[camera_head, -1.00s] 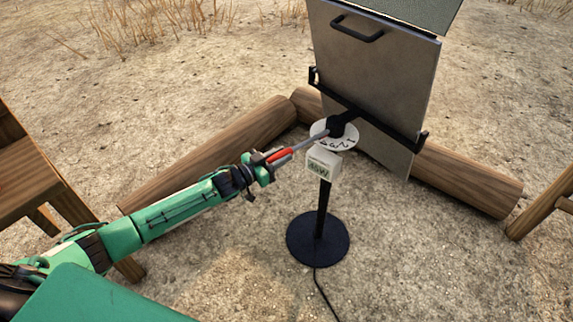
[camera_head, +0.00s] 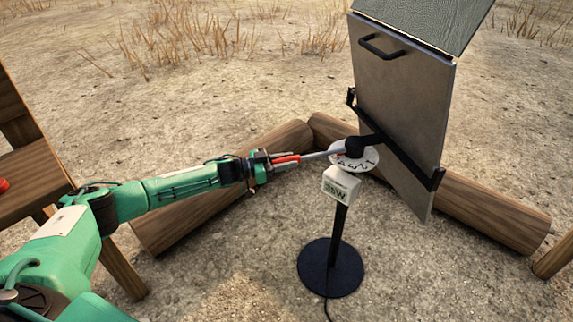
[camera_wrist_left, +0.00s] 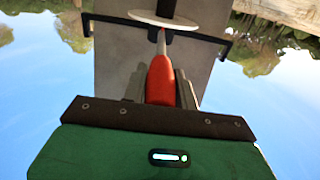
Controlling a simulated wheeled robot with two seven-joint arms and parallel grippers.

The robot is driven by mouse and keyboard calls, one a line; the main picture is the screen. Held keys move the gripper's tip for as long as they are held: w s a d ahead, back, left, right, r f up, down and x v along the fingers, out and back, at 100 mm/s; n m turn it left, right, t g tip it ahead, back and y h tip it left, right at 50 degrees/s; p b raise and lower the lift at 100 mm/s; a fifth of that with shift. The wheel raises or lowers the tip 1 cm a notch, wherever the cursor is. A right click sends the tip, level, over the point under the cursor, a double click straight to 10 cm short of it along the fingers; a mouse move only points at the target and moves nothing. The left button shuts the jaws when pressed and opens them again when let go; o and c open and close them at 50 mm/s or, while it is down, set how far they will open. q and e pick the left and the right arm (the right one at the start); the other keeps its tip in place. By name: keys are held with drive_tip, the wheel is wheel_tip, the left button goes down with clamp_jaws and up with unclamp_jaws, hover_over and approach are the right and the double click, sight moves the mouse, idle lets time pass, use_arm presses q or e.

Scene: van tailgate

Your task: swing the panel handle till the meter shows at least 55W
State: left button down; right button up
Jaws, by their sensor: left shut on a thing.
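The panel (camera_head: 398,105) stands tilted on a black stand, its grey back with a black bracket toward me. The handle (camera_head: 286,159) is a grey rod with a red grip, running left from the hub above a white numbered dial (camera_head: 368,162). My left gripper (camera_head: 280,162) is shut on the red grip; the grip (camera_wrist_left: 161,80) also shows between its fingers in the left wrist view. The meter (camera_head: 341,185) is a white box under the dial; its small display ends in W, but I cannot read the number surely. My right gripper is out of view.
Logs (camera_head: 488,212) lie behind the stand on both sides. The round black base (camera_head: 330,267) stands on bare ground with a cable at its front. A wooden chair or bench (camera_head: 22,170) is at the left edge.

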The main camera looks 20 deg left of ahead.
use_arm(q)
drive_tip(key=shift+w+a+r, duration=0.15)
drive_tip(key=shift+a, duration=0.05)
drive_tip(key=c, duration=1.5)
unclamp_jaws()
drive_tip(key=o, duration=0.4)
drive_tip(key=v, duration=1.2)
drive_tip(key=shift+d, duration=0.1)
